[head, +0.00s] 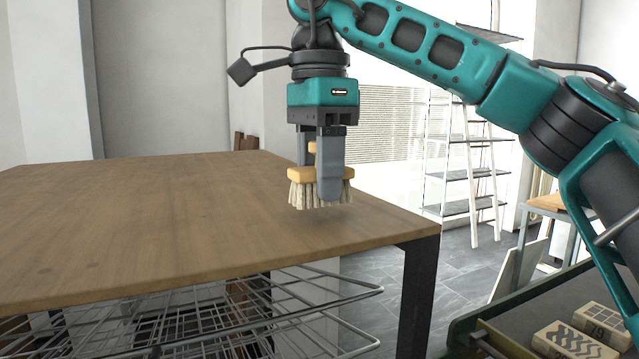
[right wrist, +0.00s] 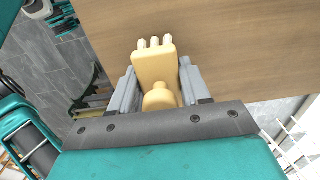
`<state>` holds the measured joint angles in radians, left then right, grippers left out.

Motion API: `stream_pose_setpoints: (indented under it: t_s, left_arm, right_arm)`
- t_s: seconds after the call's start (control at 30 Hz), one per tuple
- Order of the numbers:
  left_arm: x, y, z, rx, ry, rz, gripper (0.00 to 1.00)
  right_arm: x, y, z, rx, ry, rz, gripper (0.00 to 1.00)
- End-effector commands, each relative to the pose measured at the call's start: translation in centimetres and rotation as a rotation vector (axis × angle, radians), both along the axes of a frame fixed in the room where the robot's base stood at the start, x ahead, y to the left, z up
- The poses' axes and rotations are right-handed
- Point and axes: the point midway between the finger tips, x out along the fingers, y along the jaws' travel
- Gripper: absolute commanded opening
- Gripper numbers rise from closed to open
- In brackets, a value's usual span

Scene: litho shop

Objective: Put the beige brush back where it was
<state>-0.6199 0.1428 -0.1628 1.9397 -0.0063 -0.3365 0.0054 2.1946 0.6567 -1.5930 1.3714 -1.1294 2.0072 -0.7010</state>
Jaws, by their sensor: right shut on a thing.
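The beige brush (head: 298,174) has a yellowish wooden back and pale bristles that point down. My right gripper (head: 320,185) is shut on it and holds it over the front right part of the wooden table (head: 150,205). The bristles look close to the tabletop; I cannot tell whether they touch it. In the right wrist view the brush (right wrist: 156,72) sits between the two grey fingers of the right gripper (right wrist: 162,85), with the wooden tabletop (right wrist: 235,45) beyond it. My left gripper is in neither view.
The tabletop is bare around the brush. Wire racks (head: 200,315) hang below it, and a dark leg (head: 417,295) stands at its right corner. A tray with patterned blocks (head: 575,342) is at the lower right. A white ladder (head: 470,165) stands behind.

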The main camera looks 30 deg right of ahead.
Motion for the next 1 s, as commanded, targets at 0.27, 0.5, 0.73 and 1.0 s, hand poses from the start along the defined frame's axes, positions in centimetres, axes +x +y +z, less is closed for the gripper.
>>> stream_pose_setpoints:
  t_s: [0.27,0.5,0.73,1.0]
  left_arm:
    - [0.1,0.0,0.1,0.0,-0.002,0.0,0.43]
    - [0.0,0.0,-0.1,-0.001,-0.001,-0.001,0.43]
    - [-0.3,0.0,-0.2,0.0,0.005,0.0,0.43]
    - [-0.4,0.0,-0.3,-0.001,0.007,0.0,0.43]
  right_arm:
    - [0.0,0.0,-1.6,0.0,0.001,-0.001,0.22]
    - [0.0,0.0,-1.8,0.0,0.001,-0.001,0.22]
    - [0.0,0.0,-1.9,0.0,0.001,-0.001,0.63]
    - [0.0,0.0,-1.9,0.0,0.001,-0.001,0.72]
